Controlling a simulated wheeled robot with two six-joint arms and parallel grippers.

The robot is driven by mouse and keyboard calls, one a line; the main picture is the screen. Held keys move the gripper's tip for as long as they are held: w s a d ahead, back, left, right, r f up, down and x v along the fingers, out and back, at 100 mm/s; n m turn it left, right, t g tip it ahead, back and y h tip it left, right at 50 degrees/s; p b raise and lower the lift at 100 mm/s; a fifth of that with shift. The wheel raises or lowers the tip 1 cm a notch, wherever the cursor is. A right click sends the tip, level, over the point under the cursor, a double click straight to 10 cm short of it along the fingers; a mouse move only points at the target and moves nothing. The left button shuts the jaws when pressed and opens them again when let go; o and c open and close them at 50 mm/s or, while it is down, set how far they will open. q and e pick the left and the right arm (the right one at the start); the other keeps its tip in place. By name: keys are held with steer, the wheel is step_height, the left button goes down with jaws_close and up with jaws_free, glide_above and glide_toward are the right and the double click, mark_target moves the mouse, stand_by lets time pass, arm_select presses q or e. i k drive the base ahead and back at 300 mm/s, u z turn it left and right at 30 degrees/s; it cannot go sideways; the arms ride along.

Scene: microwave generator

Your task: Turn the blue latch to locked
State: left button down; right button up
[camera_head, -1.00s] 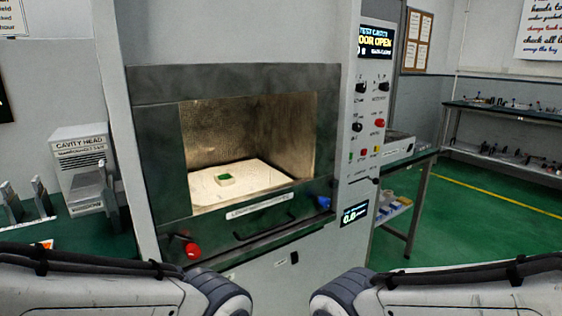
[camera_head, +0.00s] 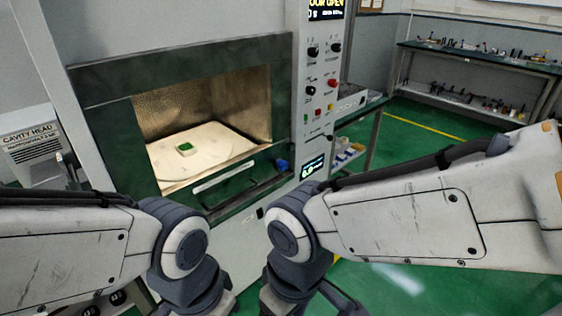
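The small blue latch (camera_head: 281,165) is at the lower right corner of the cavity front, beside the control column. I cannot tell its exact angle at this size. The microwave cavity (camera_head: 170,108) stands open, and a pale plate (camera_head: 215,142) inside carries a small block with a green top (camera_head: 184,148). My grippers are out of view below, and no hand touches the latch.
A label strip (camera_head: 224,177) runs along the cavity's lower front. The control column (camera_head: 303,75) holds black knobs and a red button (camera_head: 331,83). A cavity head unit (camera_head: 32,140) stands at left. Green floor (camera_head: 440,135) is open at right, before a shelf bench (camera_head: 478,60).

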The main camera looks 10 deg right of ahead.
mark_target(282, 165)
steer(key=u, duration=0.1)
steer(key=k, duration=0.35)
steer(key=z, duration=0.7)
steer(key=i, duration=1.15)
steer(key=u, duration=0.55)
